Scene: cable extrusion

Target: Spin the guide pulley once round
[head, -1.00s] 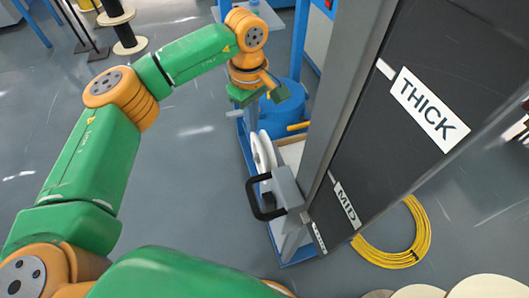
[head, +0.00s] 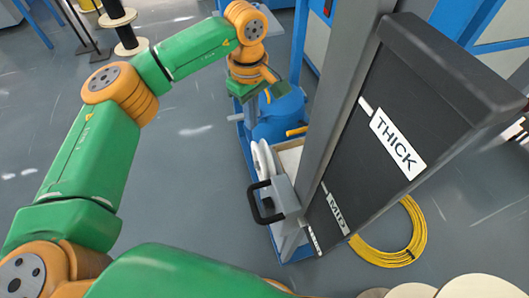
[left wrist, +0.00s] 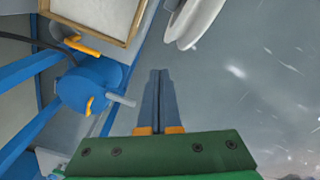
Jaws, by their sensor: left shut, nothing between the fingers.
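The guide pulley looks to be the white wheel (head: 262,160) beside the grey column, behind a grey block with a black handle. Part of its rim (left wrist: 194,22) also shows at the top of the left wrist view. My left gripper (head: 271,74) is above and beyond the wheel in the head view, near the blue drum. In the left wrist view its two grey fingers (left wrist: 158,72) are together with nothing between them, apart from the wheel. My right gripper is not in view.
A grey column (head: 336,110) and a dark panel (head: 360,165) marked THICK and MID stand right of the wheel. A black handle (head: 262,204) juts out left. A blue drum (head: 276,118) stands behind. A yellow cable coil (head: 412,240) lies on the floor.

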